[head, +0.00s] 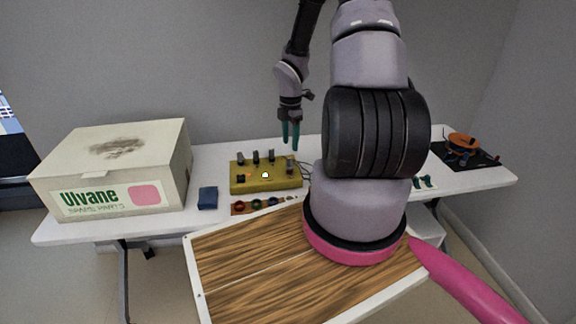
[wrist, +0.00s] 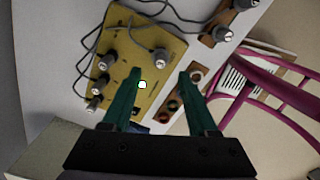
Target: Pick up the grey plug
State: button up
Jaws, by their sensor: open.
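Several grey plugs stand in the yellow box on the table, and I cannot tell for sure which one the task means. One grey plug (head: 290,165) is at the box's right end; in the wrist view a grey plug with a cable (wrist: 162,56) lies just beyond the space between my fingertips. Other grey plugs (wrist: 97,88) sit along the box's left edge in that view. My gripper (head: 290,143) is open, with teal fingers pointing down above the box's right end. Its fingers (wrist: 161,74) look empty and apart from the plugs.
The yellow box (head: 265,188) has a lit green lamp. A brown socket strip (head: 264,205) lies in front of it, a blue block (head: 207,198) to the left. A large carton (head: 110,165) stands far left. Dark cables run near the plugs. A black mat (head: 484,160) is far right.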

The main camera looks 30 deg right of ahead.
aim_at(290, 158)
jog(key=f, duration=0.7)
jog(key=shift+s+a+f, duration=0.1)
jog(key=shift+a+f, duration=0.1)
jog(key=shift+f, duration=0.15)
jog(key=shift+c, duration=0.3)
grip_shut()
